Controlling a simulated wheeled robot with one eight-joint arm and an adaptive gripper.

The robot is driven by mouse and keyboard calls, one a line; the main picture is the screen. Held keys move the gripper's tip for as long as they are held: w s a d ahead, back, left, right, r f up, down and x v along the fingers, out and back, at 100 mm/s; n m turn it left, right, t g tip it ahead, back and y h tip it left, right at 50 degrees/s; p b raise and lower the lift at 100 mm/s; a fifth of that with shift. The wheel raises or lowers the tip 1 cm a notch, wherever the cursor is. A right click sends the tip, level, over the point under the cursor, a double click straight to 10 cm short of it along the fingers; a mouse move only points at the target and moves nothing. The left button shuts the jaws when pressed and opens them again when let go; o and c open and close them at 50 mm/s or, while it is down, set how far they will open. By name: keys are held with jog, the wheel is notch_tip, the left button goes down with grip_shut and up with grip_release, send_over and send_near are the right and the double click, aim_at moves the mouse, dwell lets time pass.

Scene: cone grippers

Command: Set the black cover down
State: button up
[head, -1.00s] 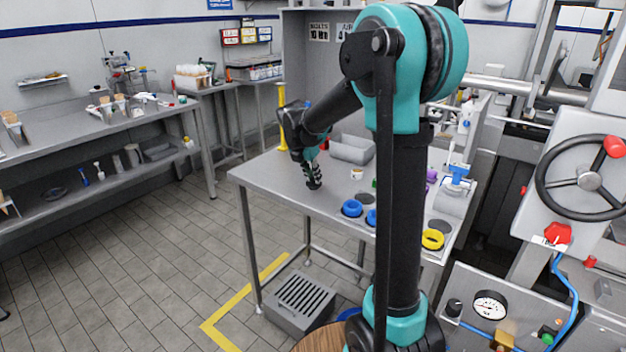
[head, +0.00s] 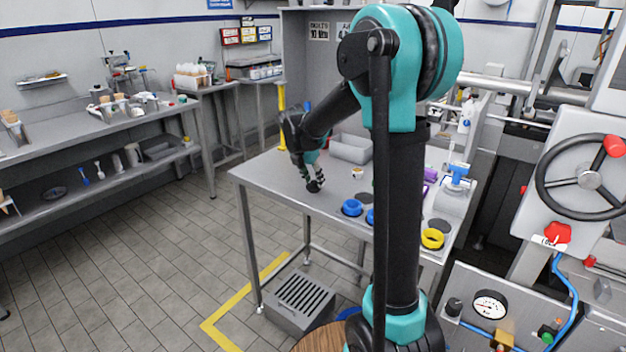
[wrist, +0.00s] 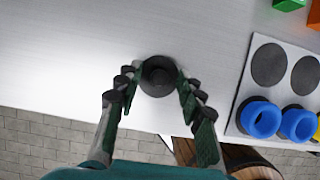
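The black cover (head: 315,187) is a small round dark piece lying on the grey table (head: 272,180) near its left front edge. In the wrist view the cover (wrist: 158,76) sits flat between my two fingers, its round top with a darker centre facing up. My gripper (head: 313,176) is just over it, pointing down. In the wrist view my gripper (wrist: 156,80) has its fingers spread on either side of the cover, with a narrow gap on the left; the right finger is very close to it.
A pale board (wrist: 244,112) with dark round spots and blue rings (wrist: 260,118) lies to the right. A yellow ring (head: 432,239) and a grey bin (head: 351,148) also stand on the table. The table's front edge is close to the cover. Bare table surrounds the cover.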

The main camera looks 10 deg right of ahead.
jog(key=v, duration=1.2)
